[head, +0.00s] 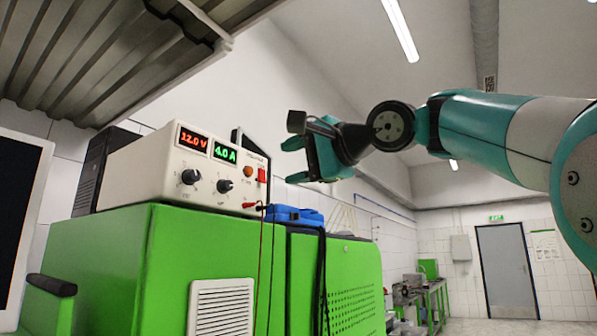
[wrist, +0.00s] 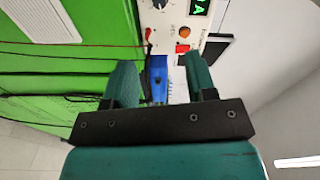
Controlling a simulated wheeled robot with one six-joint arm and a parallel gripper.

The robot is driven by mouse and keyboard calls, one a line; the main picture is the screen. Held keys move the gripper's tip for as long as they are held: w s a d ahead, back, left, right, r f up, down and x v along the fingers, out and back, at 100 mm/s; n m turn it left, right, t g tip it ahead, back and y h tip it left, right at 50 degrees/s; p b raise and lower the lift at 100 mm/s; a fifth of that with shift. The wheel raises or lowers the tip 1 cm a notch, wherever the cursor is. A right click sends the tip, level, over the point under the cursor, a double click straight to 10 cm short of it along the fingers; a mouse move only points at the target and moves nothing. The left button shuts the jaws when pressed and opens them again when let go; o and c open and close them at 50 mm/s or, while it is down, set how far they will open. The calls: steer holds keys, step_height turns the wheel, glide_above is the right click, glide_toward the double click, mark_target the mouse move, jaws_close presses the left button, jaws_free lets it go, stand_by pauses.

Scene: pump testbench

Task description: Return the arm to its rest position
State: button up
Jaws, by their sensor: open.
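My gripper (head: 291,161) is in the upper middle of the head view, raised in the air to the right of the power supply. My teal arm (head: 490,125) reaches in from the right edge. In the wrist view the two teal fingers of my gripper (wrist: 161,85) stand apart with nothing held between them. Behind the gap the wrist view shows a blue object (wrist: 157,68) and the power supply front (wrist: 172,14). The fingers look clear of both.
The white power supply (head: 160,172), reading 12.0 V and 4.0 A, stands on a green cabinet (head: 110,255). The blue object (head: 293,215) lies beside it. Red and black cables hang down the front. A ribbed metal overhang (head: 100,50) is at upper left. A grey door (head: 507,270) is far right.

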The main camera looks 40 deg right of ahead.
steer(key=shift+s, duration=0.35)
stand_by(0.3)
steer(key=w+d+f+g, duration=0.25)
steer(key=w+f, duration=0.35)
steer(key=f, duration=0.4)
steer(key=a+f+n+g+h, duration=0.1)
steer(key=a+f+n+g, duration=0.2)
steer(key=f, duration=1.2)
steer(key=a+f+n+g+h, duration=0.1)
steer(key=f+n+g, duration=0.3)
steer(key=f, duration=1.2)
steer(key=s+f+n+g+h, duration=0.2)
steer(key=s+f+n+g, duration=0.35)
steer(key=s+f, duration=0.7)
steer(key=s+a+r+n+g+y, duration=0.1)
steer(key=s+a+r+n+y, duration=0.1)
steer(key=a, duration=0.5)
steer(key=s+a+r+n+g+y, duration=0.1)
steer(key=s+a+r+n+y, duration=0.1)
steer(key=s+a+r+n, duration=0.2)
steer(key=s+a+n, duration=0.2)
steer(key=s+a, duration=0.1)
steer(key=a, duration=0.1)
steer(key=shift+s+r, duration=0.2)
steer(key=shift+s, duration=0.1)
